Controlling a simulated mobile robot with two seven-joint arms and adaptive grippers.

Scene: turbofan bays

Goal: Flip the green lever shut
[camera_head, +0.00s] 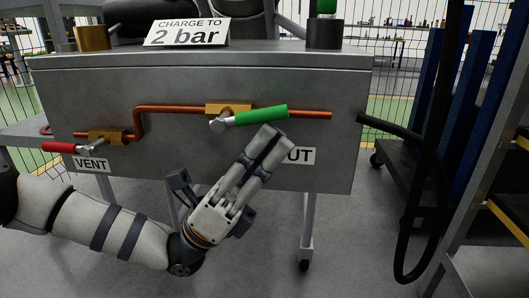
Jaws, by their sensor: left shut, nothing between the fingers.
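The green lever (261,115) sits on a brass valve (228,109) in the copper pipe, on the front of a grey metal panel. It lies nearly in line with the pipe, its free end slightly raised to the right. My left gripper (276,138) is shut and empty. Its fingertips point up and right, just below the green handle in the picture; I cannot tell whether they touch it. The gripper covers part of a label ending in "UT" (298,156). My right gripper is not in view.
A red lever (60,147) on another brass valve (107,138) sits at the left, above a "VENT" label (91,164). A "CHARGE TO 2 bar" sign (187,33) stands on top. A black hose (432,190) hangs at the right, near a cart with blue panels (474,110).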

